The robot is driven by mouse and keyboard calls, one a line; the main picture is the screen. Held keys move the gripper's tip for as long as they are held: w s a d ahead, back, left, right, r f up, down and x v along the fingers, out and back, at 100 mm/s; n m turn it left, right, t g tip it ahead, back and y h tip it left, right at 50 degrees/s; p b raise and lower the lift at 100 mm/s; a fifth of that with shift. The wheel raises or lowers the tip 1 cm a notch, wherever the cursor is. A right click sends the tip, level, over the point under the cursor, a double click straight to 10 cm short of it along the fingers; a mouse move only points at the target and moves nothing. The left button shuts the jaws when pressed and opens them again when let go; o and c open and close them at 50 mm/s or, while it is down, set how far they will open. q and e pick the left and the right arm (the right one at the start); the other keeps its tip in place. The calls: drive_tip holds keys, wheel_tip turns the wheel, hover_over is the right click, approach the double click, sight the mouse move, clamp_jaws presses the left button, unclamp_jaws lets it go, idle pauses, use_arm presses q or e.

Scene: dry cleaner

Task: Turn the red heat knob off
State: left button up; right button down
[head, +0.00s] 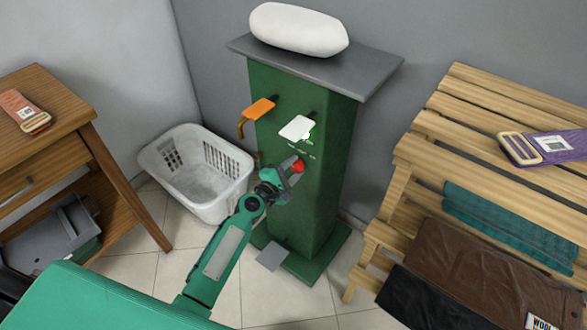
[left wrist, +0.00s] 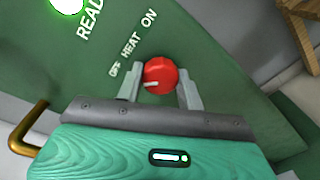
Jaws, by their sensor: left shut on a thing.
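The red heat knob (head: 298,166) is on the front of the green press column (head: 318,210). In the left wrist view the knob (left wrist: 160,72) sits between the two grey fingers of my left gripper (left wrist: 161,84), which is shut on it. In that view the knob's white mark is at its lower left and points left. The printed words OFF, HEAT and ON run beside the knob, with OFF at the lower left and ON at the upper right. In the head view my left gripper (head: 288,172) partly covers the knob. My right gripper is not in view.
A glowing READY light (left wrist: 68,4) is on the column. A white basket (head: 197,172) stands left, a slatted wooden rack (head: 480,125) right, and a grey pedal (head: 272,257) below.

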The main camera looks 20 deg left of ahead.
use_arm(q)
drive_tip(key=o, duration=0.8)
drive_tip(key=shift+f, duration=0.1)
drive_tip(key=shift+c, duration=0.2)
drive_tip(key=shift+o, duration=1.1)
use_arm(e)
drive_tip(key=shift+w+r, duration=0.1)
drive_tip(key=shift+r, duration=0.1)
use_arm(q)
drive_tip(key=v, duration=1.4)
drive_tip(key=shift+b, duration=0.3)
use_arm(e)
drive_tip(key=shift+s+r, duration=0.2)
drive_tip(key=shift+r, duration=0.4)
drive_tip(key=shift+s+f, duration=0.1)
